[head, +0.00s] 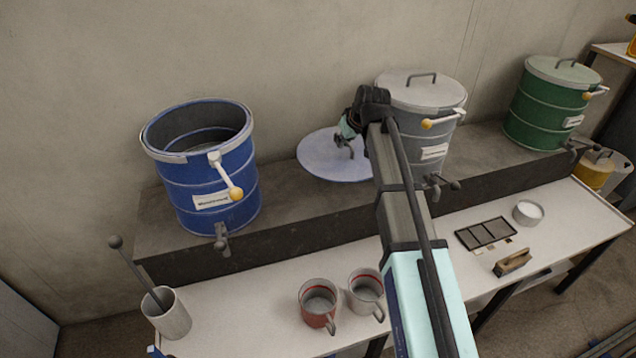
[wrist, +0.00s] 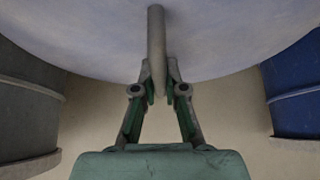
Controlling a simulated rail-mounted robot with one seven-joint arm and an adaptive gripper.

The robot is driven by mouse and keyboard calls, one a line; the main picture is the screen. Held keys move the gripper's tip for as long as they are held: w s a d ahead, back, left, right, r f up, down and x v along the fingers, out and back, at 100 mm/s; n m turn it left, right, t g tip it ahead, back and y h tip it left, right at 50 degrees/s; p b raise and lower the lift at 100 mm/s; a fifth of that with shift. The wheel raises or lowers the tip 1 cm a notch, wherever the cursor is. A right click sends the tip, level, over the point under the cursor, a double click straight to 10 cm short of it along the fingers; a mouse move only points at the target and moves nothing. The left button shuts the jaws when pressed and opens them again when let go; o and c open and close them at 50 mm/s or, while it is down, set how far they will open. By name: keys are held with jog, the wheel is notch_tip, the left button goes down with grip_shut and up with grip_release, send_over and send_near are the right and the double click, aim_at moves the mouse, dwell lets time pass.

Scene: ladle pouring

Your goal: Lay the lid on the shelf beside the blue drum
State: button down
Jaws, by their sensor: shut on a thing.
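The lid (head: 322,160) is a pale blue-white disc with a bar handle. In the head view it lies level over the shelf (head: 285,205), between the open blue drum (head: 215,185) and the grey drum (head: 432,125). I cannot tell whether it touches the shelf. My gripper (head: 346,143) is shut on the lid's handle, also seen in the wrist view (wrist: 157,50), where the lid (wrist: 90,35) fills the top. The blue drum (wrist: 297,85) shows at the right edge there, apart from my fingers. My arm hides the lid's right side in the head view.
A green drum (head: 550,105) stands at the far right of the shelf. Below on the white bench are a cup with a ladle (head: 167,313), a red mug (head: 318,308), a pale mug (head: 366,293), a dark tray (head: 485,234), a brush (head: 512,262) and a white bowl (head: 528,212).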

jog(key=w+a+r+n, duration=0.1)
jog(key=w+a+n, duration=0.1)
jog(key=w+a+n+g+y, duration=0.1)
jog(key=w+a+n, duration=0.1)
jog(key=a, duration=0.1)
jog(key=w+a+r+n+g+y, duration=0.1)
jog(key=w+a, duration=0.1)
jog(key=a, duration=0.1)
jog(key=shift+w+r+n, duration=0.15)
jog(key=shift+r+n, duration=0.2)
jog(key=shift+n, duration=0.05)
jog(key=shift+a+n+g+y, duration=0.2)
jog(key=shift+n+g+y, duration=0.15)
jog(key=shift+n, duration=0.25)
jog(key=shift+f, duration=0.2)
notch_tip(320, 180, down, 19)
jog(key=p, duration=0.5)
jog(key=shift+f+p, duration=0.15)
jog(key=shift+p, duration=0.25)
jog(key=shift+f, duration=0.1)
jog(key=c, duration=1.2)
grip_release()
jog(key=b+v, duration=0.3)
jog(key=v, duration=0.9)
jog(key=shift+b, duration=0.3)
